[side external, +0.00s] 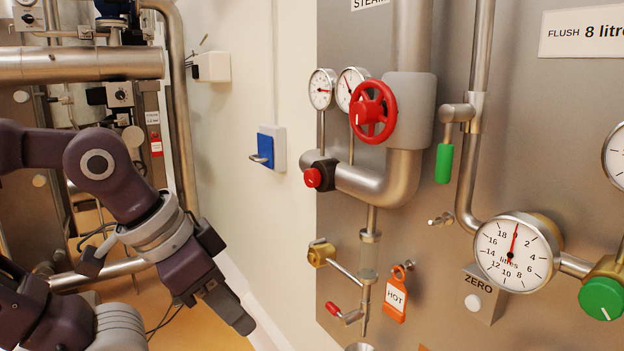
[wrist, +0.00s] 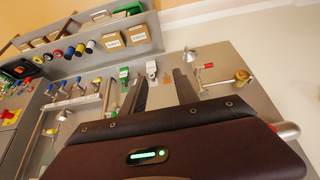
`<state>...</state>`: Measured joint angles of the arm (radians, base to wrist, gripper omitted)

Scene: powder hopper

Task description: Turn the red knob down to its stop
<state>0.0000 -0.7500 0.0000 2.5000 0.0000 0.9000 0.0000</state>
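The small red knob (side external: 313,177) has a white mark on its face. It sits on a dark block at the left end of the bent steel pipe, below the red handwheel (side external: 373,112). My gripper (side external: 240,322) is low and to the left of the knob in the side external view, apart from it and pointing down to the right. In the wrist view the two fingers of my gripper (wrist: 160,78) stand apart with nothing held between them. I cannot identify the knob for certain in the wrist view.
Two small gauges (side external: 335,88) stand beside the handwheel. A brass valve (side external: 321,252), a red-tipped lever (side external: 340,310) and an orange HOT tag (side external: 396,297) lie below the knob. A litres gauge (side external: 514,252) is at right. The wrist view shows a shelf of boxes (wrist: 112,40).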

